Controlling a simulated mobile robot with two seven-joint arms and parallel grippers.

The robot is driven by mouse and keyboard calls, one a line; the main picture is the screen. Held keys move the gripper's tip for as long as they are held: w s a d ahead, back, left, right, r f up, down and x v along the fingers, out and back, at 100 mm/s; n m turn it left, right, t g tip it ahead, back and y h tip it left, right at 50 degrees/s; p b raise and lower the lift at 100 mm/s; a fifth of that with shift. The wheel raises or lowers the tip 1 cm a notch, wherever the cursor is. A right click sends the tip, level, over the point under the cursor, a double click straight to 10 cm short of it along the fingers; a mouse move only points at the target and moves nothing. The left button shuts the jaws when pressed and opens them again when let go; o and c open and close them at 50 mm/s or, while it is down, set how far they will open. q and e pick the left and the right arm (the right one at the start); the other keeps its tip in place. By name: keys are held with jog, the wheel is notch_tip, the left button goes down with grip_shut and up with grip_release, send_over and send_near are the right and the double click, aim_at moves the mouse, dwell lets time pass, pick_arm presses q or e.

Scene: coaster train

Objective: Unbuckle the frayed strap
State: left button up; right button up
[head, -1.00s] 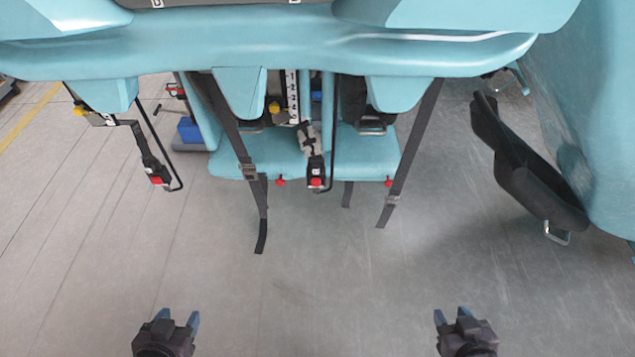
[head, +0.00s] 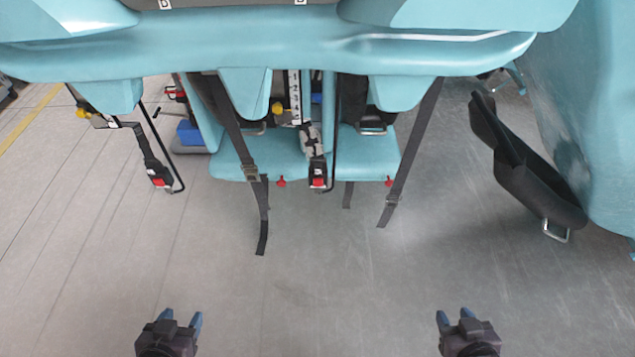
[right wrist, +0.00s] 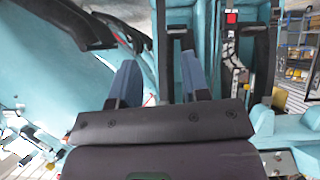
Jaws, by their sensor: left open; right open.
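A short strap with pale, worn-looking patches (head: 313,139) hangs at the middle of the teal seat. It ends in a black buckle with a red button (head: 318,183), beside a thin black rod. In the right wrist view the pale strap (right wrist: 229,52) and red button (right wrist: 231,17) appear right of the fingers. Whether a tongue sits in the buckle is too small to tell. My left gripper (head: 182,318) is open and empty at the lower left, well apart from the strap. My right gripper (head: 455,316) is open and empty at the lower right, also apart.
Another buckle with a red button (head: 161,180) hangs at the left. Dark webbing straps (head: 235,130) and (head: 412,150) hang either side of the middle. A black padded part with a metal loop (head: 525,175) sticks out at the right. The floor between grippers and seat is clear.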

jog(key=shift+s+f, duration=0.15)
jog(key=shift+s, duration=0.15)
jog(key=shift+c, duration=0.6)
jog(key=shift+w+a, duration=0.1)
jog(key=shift+a, duration=0.05)
grip_shut()
jog(key=shift+w, duration=0.1)
jog(key=shift+w, duration=0.15)
jog(key=shift+s, duration=0.35)
jog(key=shift+w, duration=0.2)
